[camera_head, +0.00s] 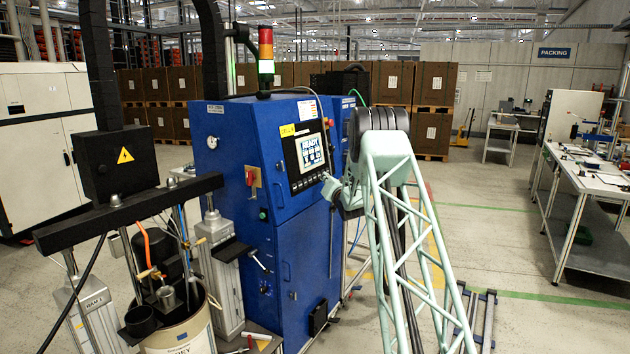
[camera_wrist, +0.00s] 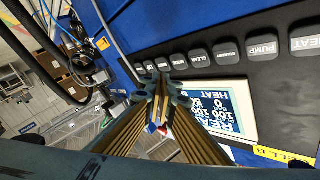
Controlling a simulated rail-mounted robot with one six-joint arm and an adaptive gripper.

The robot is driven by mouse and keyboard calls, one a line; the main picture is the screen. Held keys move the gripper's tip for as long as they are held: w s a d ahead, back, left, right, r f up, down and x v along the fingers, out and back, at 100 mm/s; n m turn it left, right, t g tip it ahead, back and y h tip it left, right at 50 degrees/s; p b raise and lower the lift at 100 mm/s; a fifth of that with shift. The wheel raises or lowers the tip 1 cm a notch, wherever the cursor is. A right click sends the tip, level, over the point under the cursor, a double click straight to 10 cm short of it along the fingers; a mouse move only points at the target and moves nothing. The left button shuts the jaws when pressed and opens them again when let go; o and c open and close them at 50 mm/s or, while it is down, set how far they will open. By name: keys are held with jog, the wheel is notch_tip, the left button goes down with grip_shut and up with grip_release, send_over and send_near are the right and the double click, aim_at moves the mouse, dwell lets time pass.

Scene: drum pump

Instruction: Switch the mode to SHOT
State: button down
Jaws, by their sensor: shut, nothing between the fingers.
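The control panel (camera_head: 289,165) is on the front of a blue cabinet, with a lit screen (camera_head: 311,151) that also shows in the wrist view (camera_wrist: 238,108). The screen shows READY, numbers and HEAT; I cannot read a mode on it. A row of dark keys runs above the screen in the wrist view, including HEAT (camera_wrist: 305,42), PUMP (camera_wrist: 262,48), STANDBY (camera_wrist: 226,52), CLEAR (camera_wrist: 198,56) and one that seems to read MODE (camera_wrist: 178,61). My gripper (camera_wrist: 162,92) is shut and empty, its tips appearing just below the smaller keys. Contact cannot be told.
A red rotary switch (camera_head: 251,177) and a signal tower (camera_head: 266,50) are on the cabinet. The drum (camera_head: 185,330) and pump frame stand at left. A workbench (camera_head: 585,175) stands at right, with open floor before it. Hoses (camera_wrist: 45,50) show beside the panel.

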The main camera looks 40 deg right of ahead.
jog(key=shift+s+d+r+b, duration=0.15)
jog(key=shift+s+d, duration=0.1)
jog(key=shift+s, duration=0.4)
jog(key=shift+s+d+r+b, duration=0.15)
jog(key=shift+s+d, duration=0.1)
jog(key=shift+s, duration=0.4)
